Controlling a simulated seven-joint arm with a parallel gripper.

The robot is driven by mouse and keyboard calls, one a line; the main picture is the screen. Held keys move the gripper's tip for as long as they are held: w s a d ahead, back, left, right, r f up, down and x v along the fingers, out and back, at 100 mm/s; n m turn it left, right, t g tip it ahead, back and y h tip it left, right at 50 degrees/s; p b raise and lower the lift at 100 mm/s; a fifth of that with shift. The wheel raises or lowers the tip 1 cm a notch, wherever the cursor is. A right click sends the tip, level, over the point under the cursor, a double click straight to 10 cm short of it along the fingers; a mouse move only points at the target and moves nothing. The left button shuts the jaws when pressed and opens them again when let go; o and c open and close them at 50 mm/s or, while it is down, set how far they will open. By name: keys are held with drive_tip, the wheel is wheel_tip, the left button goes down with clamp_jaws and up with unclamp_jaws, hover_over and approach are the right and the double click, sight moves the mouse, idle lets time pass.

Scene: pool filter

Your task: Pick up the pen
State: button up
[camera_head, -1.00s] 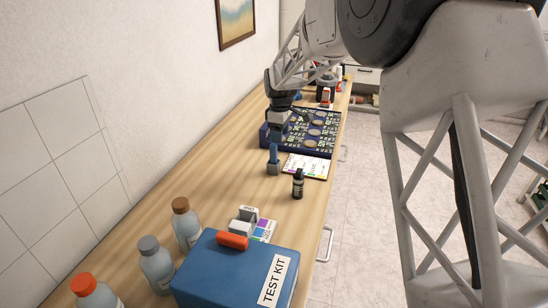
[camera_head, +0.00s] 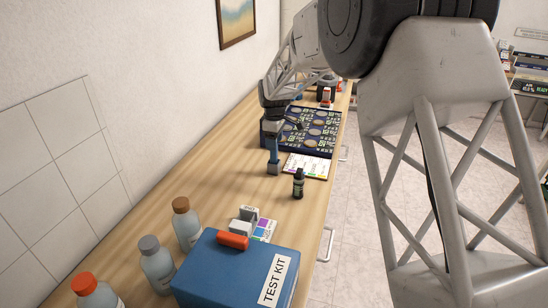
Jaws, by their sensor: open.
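The pen seems to be the slim blue upright item (camera_head: 274,157) standing in a small grey holder (camera_head: 274,170) on the wooden counter. My gripper (camera_head: 275,145) points down right over it, with its fingertips at or close to the pen's upper end. The gripper is open. The pen's top is hidden by the gripper, and I cannot tell whether the fingers touch it.
A dark tray of round items (camera_head: 320,132) lies just behind and right. The blue test kit box (camera_head: 225,268) and several capped bottles (camera_head: 157,264) are in front. Bare counter lies left.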

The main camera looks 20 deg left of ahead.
drive_tip(key=shift+f, duration=0.1)
drive_tip(key=shift+f, duration=2.55)
drive_tip(key=c, duration=1)
drive_tip(key=shift+r, duration=5)
drive_tip(key=shift+w, duration=0.15)
drive_tip(key=w+d+f, duration=0.1)
drive_tip(key=w+d, duration=0.2)
drive_tip(key=d, duration=0.1)
drive_tip(key=w+d+f, duration=0.1)
drive_tip(key=w+d, duration=0.3)
drive_tip(key=d, duration=0.1)
drive_tip(key=w+d, duration=0.3)
drive_tip(key=d, duration=0.2)
drive_tip(key=shift+w+d+f, duration=0.15)
drive_tip(key=shift+w+f, duration=0.25)
